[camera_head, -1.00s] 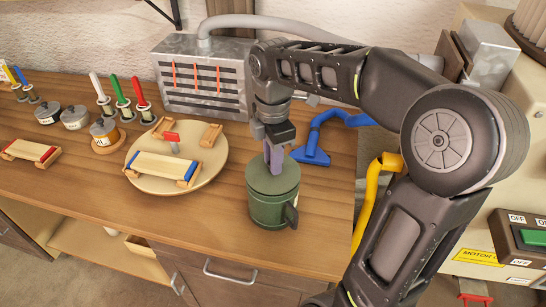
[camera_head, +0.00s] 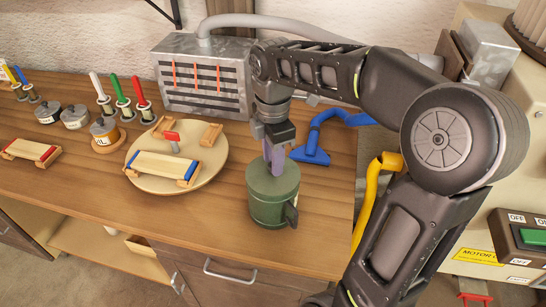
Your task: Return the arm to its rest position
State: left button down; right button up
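My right arm reaches in from the right in the head view. Its gripper (camera_head: 275,158) points down over a green lidded pot (camera_head: 272,208) with a dark side handle. The fingertips are at the top of the pot, at its lid. The fingers look close together, but I cannot tell whether they hold a lid knob between them or are apart. My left gripper is not in view.
A round board (camera_head: 205,178) carries laths and blocks left of the pot. A blue tool (camera_head: 314,148) lies behind it, and a metal slotted box (camera_head: 200,80) stands at the back. A yellow pipe (camera_head: 368,205) is at the right. Bare wood lies in front.

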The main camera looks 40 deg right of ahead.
jog(key=o, duration=0.8)
jog(key=shift+r, duration=0.1)
jog(key=shift+r+p, duration=2.05)
jog(key=shift+r, duration=0.35)
jog(key=shift+r+p, duration=0.4)
jog(key=shift+r, duration=0.65)
jog(key=shift+c, duration=0.6)
grip_shut()
jog(key=shift+f, duration=0.15)
